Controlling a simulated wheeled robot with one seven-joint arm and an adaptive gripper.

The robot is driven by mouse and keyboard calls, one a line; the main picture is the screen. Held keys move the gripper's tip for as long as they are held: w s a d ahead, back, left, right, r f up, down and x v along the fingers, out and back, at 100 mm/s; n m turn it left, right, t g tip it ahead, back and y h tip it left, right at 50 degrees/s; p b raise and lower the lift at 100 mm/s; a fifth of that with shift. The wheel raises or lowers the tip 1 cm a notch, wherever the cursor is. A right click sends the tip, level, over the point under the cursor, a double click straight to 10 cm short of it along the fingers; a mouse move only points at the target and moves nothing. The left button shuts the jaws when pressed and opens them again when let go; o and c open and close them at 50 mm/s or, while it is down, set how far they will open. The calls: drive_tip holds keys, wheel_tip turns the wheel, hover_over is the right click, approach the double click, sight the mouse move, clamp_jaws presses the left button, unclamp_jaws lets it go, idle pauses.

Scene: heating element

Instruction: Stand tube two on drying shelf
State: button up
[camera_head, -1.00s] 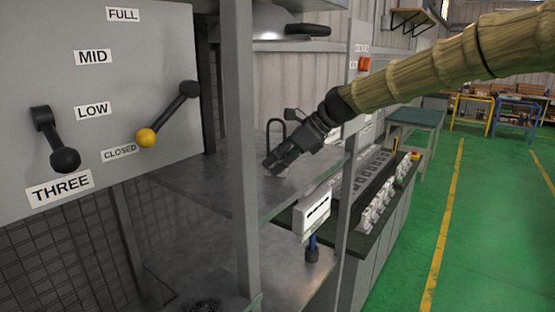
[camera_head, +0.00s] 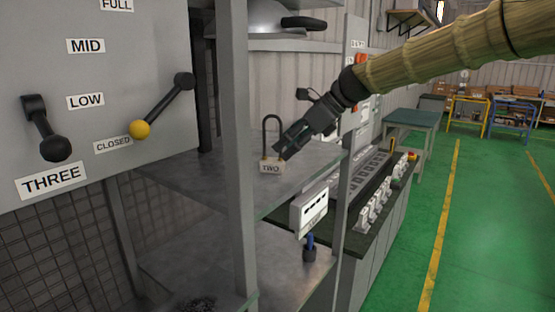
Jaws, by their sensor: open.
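Tube two is a dark U-shaped tube (camera_head: 272,127) with a pale block marked TWO (camera_head: 271,167) at its foot. It stands upright on the upper grey metal shelf (camera_head: 205,180). My gripper (camera_head: 282,151) is just right of the tube, with its fingers pointing down and left. The gripper is open and holds nothing. Whether a fingertip touches the tube or its block cannot be told.
A shelf post (camera_head: 238,120) rises left of the tube. A panel with levers (camera_head: 95,90) fills the left side. A lower shelf (camera_head: 275,270) lies below. Green floor at right is open.

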drive_tip(key=b+v, duration=0.1)
drive_tip(key=v, duration=0.5)
drive_tip(key=shift+d+r+b, duration=0.3)
drive_tip(key=shift+b, duration=0.1)
